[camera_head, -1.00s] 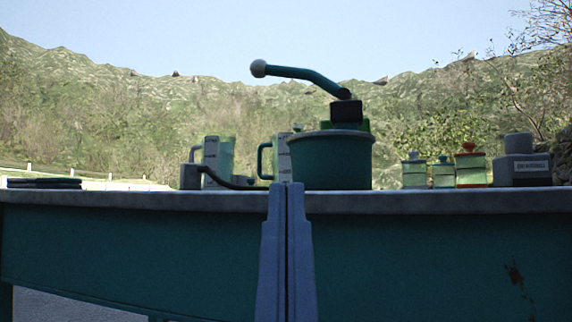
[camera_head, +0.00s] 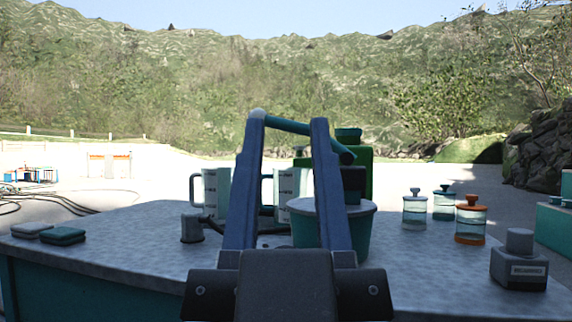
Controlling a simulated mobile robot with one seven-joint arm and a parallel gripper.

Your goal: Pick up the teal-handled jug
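The teal-handled jug (camera_head: 283,188) is pale with dark markings and stands on the table behind my gripper. My left finger hides part of it, and its teal handle shows only partly beside that finger. A similar jug with a grey handle (camera_head: 212,190) stands to its left. My gripper (camera_head: 288,119) is open and empty, its two fingers pointing up and away, apart from each other. It is nearer the camera than the jug, and the jug shows between the fingers in the picture.
A teal drum (camera_head: 368,232) with a crank arm (camera_head: 290,126) stands right of the jug, partly behind my right finger. A green canister (camera_head: 363,170) is behind it. Jars (camera_head: 471,222) and a grey labelled block (camera_head: 519,262) stand right. Pads (camera_head: 62,236) lie left. The table's (camera_head: 130,240) left middle is clear.

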